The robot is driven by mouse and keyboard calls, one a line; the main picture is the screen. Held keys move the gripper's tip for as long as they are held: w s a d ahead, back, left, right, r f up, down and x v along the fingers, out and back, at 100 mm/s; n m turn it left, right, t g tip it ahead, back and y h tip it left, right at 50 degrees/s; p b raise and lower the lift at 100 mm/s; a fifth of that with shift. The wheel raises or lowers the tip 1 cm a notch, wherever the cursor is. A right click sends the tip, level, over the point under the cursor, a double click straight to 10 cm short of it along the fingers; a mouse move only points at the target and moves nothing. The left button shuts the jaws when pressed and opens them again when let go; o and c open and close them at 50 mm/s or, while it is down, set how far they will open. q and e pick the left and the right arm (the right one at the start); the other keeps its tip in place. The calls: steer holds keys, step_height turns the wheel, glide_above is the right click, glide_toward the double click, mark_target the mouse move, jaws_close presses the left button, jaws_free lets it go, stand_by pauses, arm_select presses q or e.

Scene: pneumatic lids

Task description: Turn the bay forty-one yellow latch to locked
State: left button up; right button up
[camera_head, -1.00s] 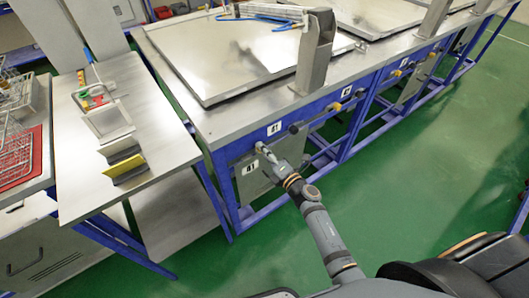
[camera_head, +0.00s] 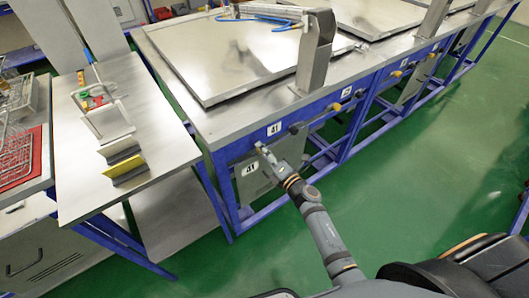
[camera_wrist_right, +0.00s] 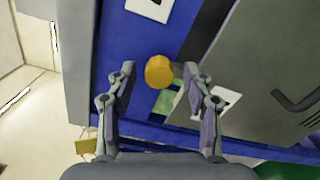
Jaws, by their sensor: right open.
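The yellow latch (camera_wrist_right: 159,71) of bay forty-one shows in the right wrist view as a round knob on the blue frame. My right gripper (camera_wrist_right: 160,76) is open, with one finger on each side of the knob. A gap shows between the knob and each finger, and I cannot tell how deep the knob sits between them. In the head view my right gripper (camera_head: 261,148) is at the blue front rail, below the white label 41 (camera_head: 274,128), and hides the latch. The latch's turned position cannot be read. My left gripper is out of view.
A grey panel (camera_head: 255,180) marked 41 hangs under the rail. The steel bench top (camera_head: 215,125) carries a large flat lid (camera_head: 240,62) and an upright bracket (camera_head: 316,55). Other yellow knobs (camera_head: 337,107) sit farther right. A side table (camera_head: 75,185) stands at left.

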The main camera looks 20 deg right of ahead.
steer(key=v, duration=1.2)
steer(key=s+d+f+m+g+h, duration=0.25)
steer(key=f+m, duration=0.25)
steer(key=f, duration=0.4)
steer(key=s+d+f+m+g+h, duration=0.2)
steer(key=s+d+f+m, duration=0.15)
steer(key=f, duration=0.55)
steer(key=s+d+f+m+g+h, duration=0.25)
steer(key=f+m, duration=0.25)
steer(key=f, duration=0.3)
steer(key=s+f+m+g, duration=0.3)
steer(key=s+f+m, duration=0.1)
steer(key=s, duration=0.5)
steer(key=s+f+m+g, duration=0.3)
steer(key=s+f+m, duration=0.1)
steer(key=s+f, duration=0.3)
steer(key=s+f+m+g+p, duration=0.1)
steer(key=s+f+m, duration=0.3)
steer(key=s, duration=0.7)
step_height(320, 180, down, 3)
steer(key=shift+s+d+r+g, duration=0.25)
steer(key=shift+g, duration=0.65)
